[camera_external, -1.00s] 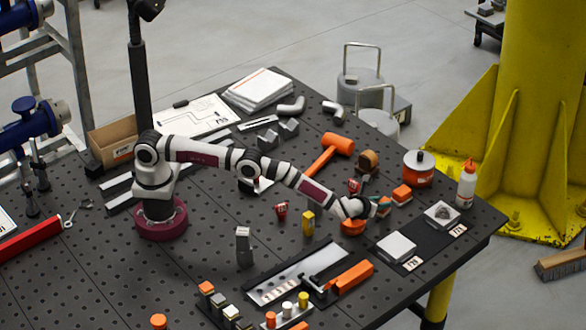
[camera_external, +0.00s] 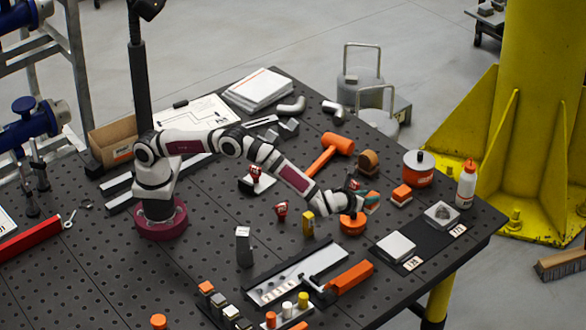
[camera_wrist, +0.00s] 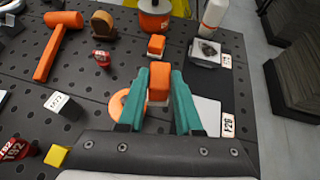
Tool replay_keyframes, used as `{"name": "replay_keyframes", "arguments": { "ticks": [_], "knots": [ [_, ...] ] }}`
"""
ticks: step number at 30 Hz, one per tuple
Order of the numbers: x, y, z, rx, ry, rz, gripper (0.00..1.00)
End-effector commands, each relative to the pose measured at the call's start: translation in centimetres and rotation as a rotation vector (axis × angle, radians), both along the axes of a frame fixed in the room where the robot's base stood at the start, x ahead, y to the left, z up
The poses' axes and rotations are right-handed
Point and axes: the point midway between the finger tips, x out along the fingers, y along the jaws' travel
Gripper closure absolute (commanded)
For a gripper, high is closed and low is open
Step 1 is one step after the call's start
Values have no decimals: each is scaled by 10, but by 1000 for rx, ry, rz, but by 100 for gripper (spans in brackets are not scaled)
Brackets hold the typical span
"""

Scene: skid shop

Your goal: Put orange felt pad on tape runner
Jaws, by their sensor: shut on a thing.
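My gripper (camera_wrist: 158,88) has teal fingers shut on a small orange block with a pale lower edge, which I take to be the orange felt pad (camera_wrist: 159,80). In the external view my gripper (camera_external: 370,199) holds it above the table. A similar orange-topped block (camera_wrist: 156,45) stands just beyond it, apart from it; it also shows in the external view (camera_external: 401,194). A round orange object (camera_wrist: 118,103) lies below and left of the fingers, partly hidden by them. I cannot tell for sure which object is the tape runner.
Beyond are a brown rounded block (camera_external: 368,161), an orange pot (camera_external: 418,170) and a white bottle (camera_external: 466,186). An orange mallet (camera_external: 336,145) lies farther back. A dark mat with a pale square plate (camera_external: 396,246) and a grey block (camera_external: 441,214) is to the right.

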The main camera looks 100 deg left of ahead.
Motion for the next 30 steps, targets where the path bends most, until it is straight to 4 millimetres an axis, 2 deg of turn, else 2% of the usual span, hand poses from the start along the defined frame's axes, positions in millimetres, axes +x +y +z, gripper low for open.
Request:
{"name": "replay_keyframes", "arguments": {
  "ticks": [3,6,8,12,15,19,23,30],
  "knots": [
    [-1,0,3,1,-1,-1,100],
    [3,17,11,0,-9,-8,100],
    [6,37,20,1,-17,-19,100],
    [8,97,47,2,-31,-68,100],
    [0,142,65,5,-27,-114,100],
    [-15,181,80,3,-12,-170,100],
    [-22,204,76,0,0,-194,100],
    [-16,276,32,-2,3,-194,100]
  ]
}}
